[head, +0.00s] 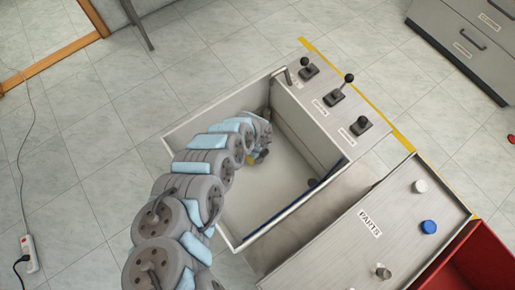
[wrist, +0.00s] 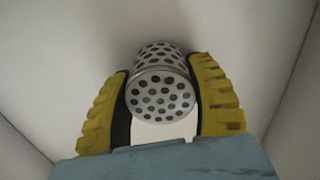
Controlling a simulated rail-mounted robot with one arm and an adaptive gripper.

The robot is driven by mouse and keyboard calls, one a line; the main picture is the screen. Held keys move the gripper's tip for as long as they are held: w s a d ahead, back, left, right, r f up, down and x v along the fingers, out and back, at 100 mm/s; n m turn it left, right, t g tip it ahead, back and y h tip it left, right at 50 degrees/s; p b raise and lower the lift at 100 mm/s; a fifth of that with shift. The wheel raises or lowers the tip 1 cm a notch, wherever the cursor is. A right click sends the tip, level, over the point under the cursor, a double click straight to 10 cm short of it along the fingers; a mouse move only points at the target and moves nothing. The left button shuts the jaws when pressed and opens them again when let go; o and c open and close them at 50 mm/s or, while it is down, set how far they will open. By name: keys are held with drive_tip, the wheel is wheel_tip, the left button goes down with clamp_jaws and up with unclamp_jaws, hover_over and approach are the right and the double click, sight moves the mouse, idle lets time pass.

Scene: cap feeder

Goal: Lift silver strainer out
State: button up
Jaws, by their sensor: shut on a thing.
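The silver strainer (wrist: 162,95) is a perforated metal cylinder with a rounded holed end, seen in the wrist view between the two yellow ribbed fingers of my gripper (wrist: 162,98). My gripper is shut on it, with a finger along each side. Pale walls surround it in that view. In the head view my arm reaches over the left wall of the open grey bin (head: 190,128), and my gripper (head: 260,156) is inside, near the back left. The strainer is hidden there behind my arm. I cannot tell whether it touches the bin floor.
A panel with several black levers (head: 335,97) borders the bin's right side. A steel counter labelled PARTS (head: 385,220) holds a white cap (head: 419,186), a blue cap (head: 429,227) and a metal one (head: 383,272). A red bin (head: 480,265) stands at lower right.

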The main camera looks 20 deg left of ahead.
drive_tip(key=shift+r, duration=0.15)
drive_tip(key=shift+r+p, duration=0.55)
drive_tip(key=shift+r, duration=0.05)
drive_tip(key=r+p, duration=0.2)
drive_tip(key=r, duration=0.1)
drive_tip(key=shift+s, duration=0.35)
drive_tip(key=s+d+r+p, duration=0.1)
drive_tip(key=s+r+p, duration=0.7)
drive_tip(key=s+p, duration=0.3)
drive_tip(key=shift+s+d+r, duration=0.25)
drive_tip(key=shift+s+d, duration=0.1)
drive_tip(key=shift+s, duration=0.75)
drive_tip(key=shift+r, duration=0.15)
wheel_tip(320, 180, up, 28)
drive_tip(key=p, duration=3.3)
